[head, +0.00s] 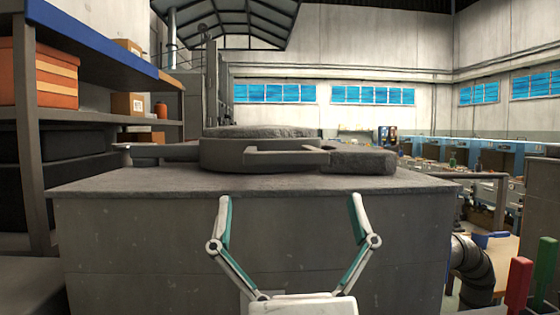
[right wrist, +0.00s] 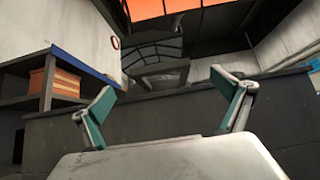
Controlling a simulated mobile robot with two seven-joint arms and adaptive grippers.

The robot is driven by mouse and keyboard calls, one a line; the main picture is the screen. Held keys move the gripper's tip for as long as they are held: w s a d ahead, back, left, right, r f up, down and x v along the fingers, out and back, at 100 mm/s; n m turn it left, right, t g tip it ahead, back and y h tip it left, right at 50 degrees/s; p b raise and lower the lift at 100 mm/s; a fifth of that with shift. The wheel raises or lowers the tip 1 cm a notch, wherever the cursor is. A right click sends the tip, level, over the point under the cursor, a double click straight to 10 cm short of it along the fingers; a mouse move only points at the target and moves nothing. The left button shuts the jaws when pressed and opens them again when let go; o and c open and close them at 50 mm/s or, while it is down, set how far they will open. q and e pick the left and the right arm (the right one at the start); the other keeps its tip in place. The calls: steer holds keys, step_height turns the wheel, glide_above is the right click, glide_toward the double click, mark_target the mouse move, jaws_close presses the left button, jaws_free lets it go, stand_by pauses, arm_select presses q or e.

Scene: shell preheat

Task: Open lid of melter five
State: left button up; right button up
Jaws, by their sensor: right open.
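The melter (head: 150,240) is a large grey block with a flat top slab in the middle of the head view. Its round grey lid (head: 225,155) lies flat on top, with a flat rectangular handle frame (head: 290,158) on its front side. My right gripper (head: 290,202) is open and empty in front of the melter's front face, its fingertips just below the top edge and apart from the lid. In the right wrist view the open fingers (right wrist: 163,90) point up toward the melter's dark upper edge. No number shows on the melter. My left gripper is out of view.
A shelf with a blue edge (head: 95,45) holds an orange crate (head: 55,75) and cardboard boxes at the left. A bent metal duct (head: 470,268) and red and green handles (head: 518,283) stand at the right. Blue-grey workstations (head: 480,150) fill the hall behind.

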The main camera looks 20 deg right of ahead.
mark_target(287, 162)
steer(key=x, duration=0.6)
steer(key=shift+w+r, duration=0.25)
steer(key=shift+w+d+r, duration=0.2)
steer(key=shift+w+r, duration=0.2)
steer(key=shift+w, duration=0.1)
steer(key=c, duration=1.6)
